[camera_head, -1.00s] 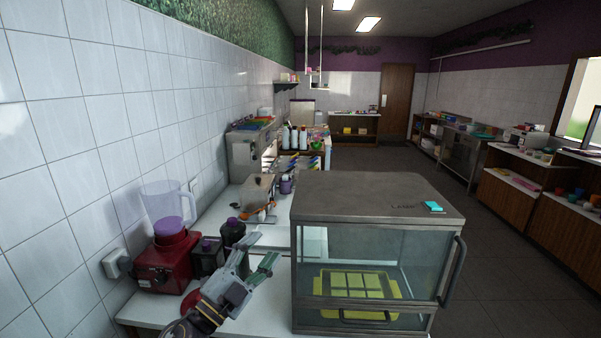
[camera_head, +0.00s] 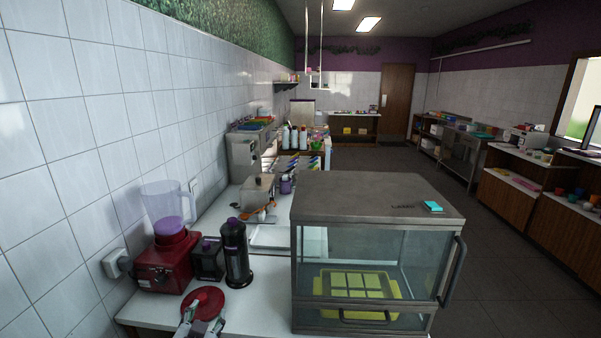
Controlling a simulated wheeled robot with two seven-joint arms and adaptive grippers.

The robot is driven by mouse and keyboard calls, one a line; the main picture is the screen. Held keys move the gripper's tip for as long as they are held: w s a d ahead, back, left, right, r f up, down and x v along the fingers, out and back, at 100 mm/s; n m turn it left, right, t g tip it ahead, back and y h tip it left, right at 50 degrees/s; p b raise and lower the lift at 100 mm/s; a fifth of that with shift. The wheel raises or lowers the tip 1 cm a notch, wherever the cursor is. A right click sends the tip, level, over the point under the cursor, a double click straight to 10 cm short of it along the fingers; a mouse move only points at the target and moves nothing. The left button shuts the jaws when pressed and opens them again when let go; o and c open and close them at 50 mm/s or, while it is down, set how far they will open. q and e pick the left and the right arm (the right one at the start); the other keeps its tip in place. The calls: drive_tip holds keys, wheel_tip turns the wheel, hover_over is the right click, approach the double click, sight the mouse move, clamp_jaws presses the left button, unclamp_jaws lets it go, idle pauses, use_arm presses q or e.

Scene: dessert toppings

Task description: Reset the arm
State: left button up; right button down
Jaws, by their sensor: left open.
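My left gripper (camera_head: 202,321) shows at the bottom edge of the head view, low over the front of the white counter (camera_head: 262,290). Its two fingers are apart and nothing shows between them. A round red lid-like disc (camera_head: 203,302) lies on the counter just beyond the fingertips; I cannot tell whether they touch it. The rest of my left arm is below the picture. My right gripper is not in view.
A red blender (camera_head: 167,262), a small dark container (camera_head: 207,260) and a tall black bottle (camera_head: 236,254) stand by the wall. A glass-fronted case (camera_head: 375,195) with a yellow tray (camera_head: 400,290) inside fills the right. The floor beyond is clear.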

use_arm(q)
drive_tip(key=s+d+f+n+g+h, duration=0.1)
drive_tip(key=s+f+g, duration=0.5)
drive_tip(key=s, duration=0.4)
drive_tip(key=s+d+f+n+g+h, duration=0.1)
drive_tip(key=s+f+g, duration=0.3)
drive_tip(key=s+f, duration=0.45)
drive_tip(key=s+f+g, duration=0.1)
drive_tip(key=s+f, duration=0.2)
drive_tip(key=f, duration=2.9)
drive_tip(key=s+a+f, duration=0.2)
drive_tip(key=s+f, duration=0.8)
drive_tip(key=s, duration=0.1)
drive_tip(key=s+a+f+g, duration=0.1)
drive_tip(key=s+a+f, duration=0.1)
drive_tip(key=s+f, duration=0.8)
drive_tip(key=shift+s+a+m, duration=0.3)
drive_tip(key=shift+s+m, duration=0.1)
drive_tip(key=shift+s, duration=0.4)
